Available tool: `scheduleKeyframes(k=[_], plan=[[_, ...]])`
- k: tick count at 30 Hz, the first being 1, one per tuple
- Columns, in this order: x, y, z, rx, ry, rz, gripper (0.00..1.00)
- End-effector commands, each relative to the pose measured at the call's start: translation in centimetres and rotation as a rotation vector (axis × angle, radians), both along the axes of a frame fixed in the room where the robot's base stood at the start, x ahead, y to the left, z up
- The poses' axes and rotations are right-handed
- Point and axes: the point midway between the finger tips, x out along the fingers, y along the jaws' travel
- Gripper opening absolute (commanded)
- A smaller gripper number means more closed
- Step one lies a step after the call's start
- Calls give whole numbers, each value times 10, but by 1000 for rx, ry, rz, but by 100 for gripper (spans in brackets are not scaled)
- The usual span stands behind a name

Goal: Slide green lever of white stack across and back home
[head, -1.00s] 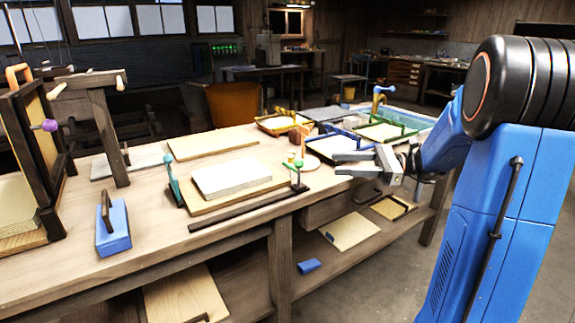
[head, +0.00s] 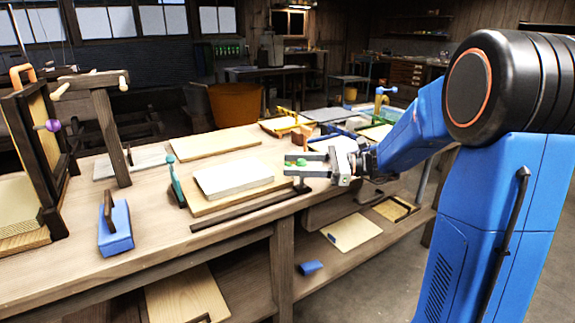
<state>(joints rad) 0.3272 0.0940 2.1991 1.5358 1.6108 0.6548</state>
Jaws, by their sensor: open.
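The white stack (head: 233,178) lies on a wooden board (head: 262,186) on the workbench, with a dark rail (head: 240,211) along its front edge. The green lever (head: 301,163) stands at the right end of the rail. My gripper (head: 302,164) is open, with its two fingers pointing left at the lever. The green top shows between the fingers, and the lower part of the lever is partly hidden by the near finger. I cannot tell whether either finger touches it. A teal upright (head: 174,180) stands at the left end of the board.
A blue block with a dark handle (head: 115,228) sits at the front left. A wooden frame with a purple knob (head: 48,125) stands at the far left. A flat board (head: 213,145) lies behind the stack. Trays (head: 375,132) stand at the bench's far right.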

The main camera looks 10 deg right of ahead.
Motion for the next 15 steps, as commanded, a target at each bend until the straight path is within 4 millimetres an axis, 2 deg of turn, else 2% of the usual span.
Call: scheduleKeyframes(k=[6,15], plan=[[5,18,0,0,0,0,43],[6,22,0,-1,0,-1,43]])
